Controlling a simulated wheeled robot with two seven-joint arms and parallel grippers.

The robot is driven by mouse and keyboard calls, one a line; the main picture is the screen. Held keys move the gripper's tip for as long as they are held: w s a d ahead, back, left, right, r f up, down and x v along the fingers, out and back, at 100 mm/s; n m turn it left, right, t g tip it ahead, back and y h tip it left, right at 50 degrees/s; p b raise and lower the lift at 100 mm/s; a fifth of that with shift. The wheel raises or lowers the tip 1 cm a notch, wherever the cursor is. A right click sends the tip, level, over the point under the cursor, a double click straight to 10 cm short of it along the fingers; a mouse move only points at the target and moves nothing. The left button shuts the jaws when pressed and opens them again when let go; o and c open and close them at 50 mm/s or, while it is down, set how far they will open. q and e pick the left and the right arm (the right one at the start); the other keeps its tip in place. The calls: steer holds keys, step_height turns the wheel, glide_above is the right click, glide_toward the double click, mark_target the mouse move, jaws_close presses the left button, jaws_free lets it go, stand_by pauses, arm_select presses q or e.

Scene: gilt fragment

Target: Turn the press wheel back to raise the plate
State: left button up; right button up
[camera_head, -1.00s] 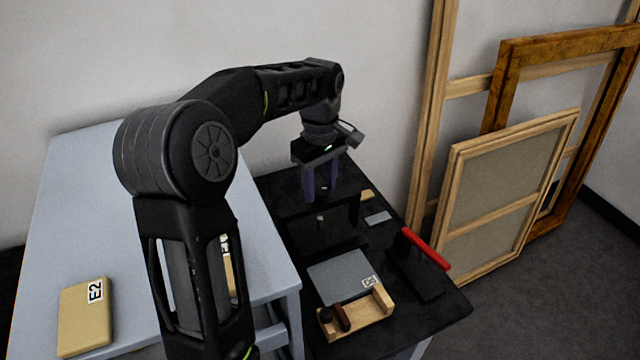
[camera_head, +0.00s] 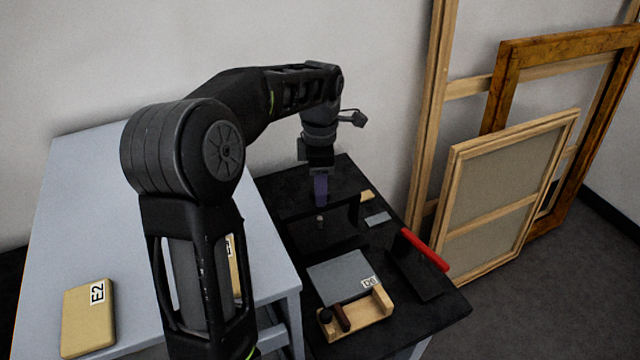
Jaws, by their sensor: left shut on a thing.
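The press is a black frame (camera_head: 354,212) on the dark table, with a crossbar and a short grey spindle (camera_head: 320,222) under it. A dark plate seems to lie below, hard to tell from the dark table. My left gripper (camera_head: 320,202) points straight down at the top of the press, its purplish fingers seen nearly edge-on, one behind the other. It is shut on what seems to be the press wheel, which the fingers and the dark surroundings mostly hide. My right gripper is not in view.
The black table (camera_head: 430,320) also holds a grey plate (camera_head: 340,275), a wooden holder (camera_head: 375,308) and a red-handled tool (camera_head: 425,250). A pale blue table (camera_head: 80,220) with a tan block (camera_head: 88,318) stands left. Wooden frames (camera_head: 510,200) lean at the right.

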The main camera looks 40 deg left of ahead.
arm_select(q)
steer(key=shift+n+p, duration=0.3)
steer(key=shift+n, duration=1.9)
steer(key=o, duration=1.4)
steer(key=shift+r, duration=0.1)
step_height(320, 180, up, 8)
steer(key=shift+f, duration=0.15)
steer(key=shift+f, duration=0.1)
